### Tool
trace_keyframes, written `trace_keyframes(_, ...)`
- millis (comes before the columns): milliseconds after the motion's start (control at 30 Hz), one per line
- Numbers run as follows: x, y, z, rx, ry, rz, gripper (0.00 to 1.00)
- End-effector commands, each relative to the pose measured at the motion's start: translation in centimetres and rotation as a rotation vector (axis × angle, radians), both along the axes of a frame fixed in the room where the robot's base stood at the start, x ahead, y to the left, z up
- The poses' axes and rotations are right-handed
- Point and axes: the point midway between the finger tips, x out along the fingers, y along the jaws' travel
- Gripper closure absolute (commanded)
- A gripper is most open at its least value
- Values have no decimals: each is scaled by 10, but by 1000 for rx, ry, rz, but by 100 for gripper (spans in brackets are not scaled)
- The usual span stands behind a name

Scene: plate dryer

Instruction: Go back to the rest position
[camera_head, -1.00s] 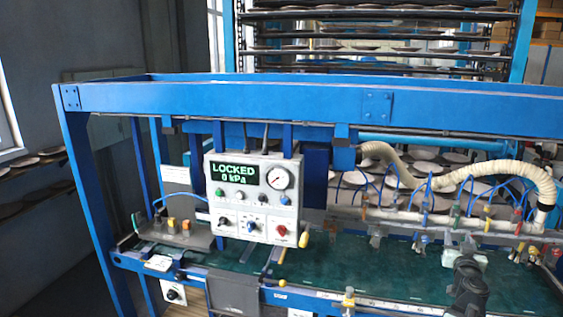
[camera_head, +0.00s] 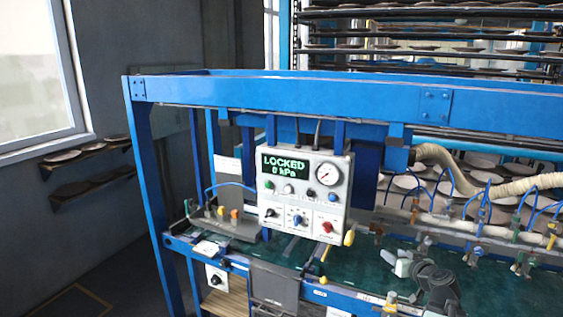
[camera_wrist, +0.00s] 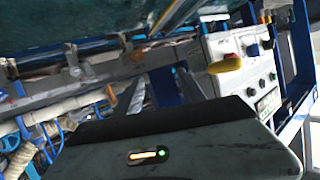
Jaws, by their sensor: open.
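My gripper (camera_head: 408,266) is at the lower right of the head view, above the green bed of the blue machine. It is small there and its fingers are hard to make out; it is open and I see nothing held. In the wrist view the grey body with a small orange and green light is mine. The control box (camera_head: 304,194) hangs left of my gripper, apart from it. Its display reads "LOCKED 0 kPa" and its gauge (camera_head: 327,174) is beside that. The box also shows tilted in the wrist view (camera_wrist: 240,62), with its yellow knob (camera_wrist: 225,65).
The blue frame's top beam (camera_head: 290,98) runs above the bed (camera_head: 350,262). A rail with several valves and blue hoses, and a cream hose (camera_head: 480,182), lie to the right. Racks of plates (camera_head: 430,48) stand behind. Open floor (camera_head: 110,275) lies at the left.

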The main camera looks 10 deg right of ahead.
Motion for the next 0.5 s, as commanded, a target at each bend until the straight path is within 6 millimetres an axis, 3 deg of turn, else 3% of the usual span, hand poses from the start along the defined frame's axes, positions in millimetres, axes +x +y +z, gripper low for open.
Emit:
trace_keyframes(33, 12, 42, -18, 26, 62, 77, 53)
trace_keyframes(100, 21, 98, -43, 66, 174, 172, 53)
trace_keyframes(233, 14, 202, -96, 118, 440, 312, 53)
trace_keyframes(300, -2, 254, -124, 123, 617, 354, 53)
trace_keyframes(400, -40, 313, -160, 92, 889, 345, 53)
trace_keyframes(500, -73, 344, -177, 31, 1085, 272, 53)
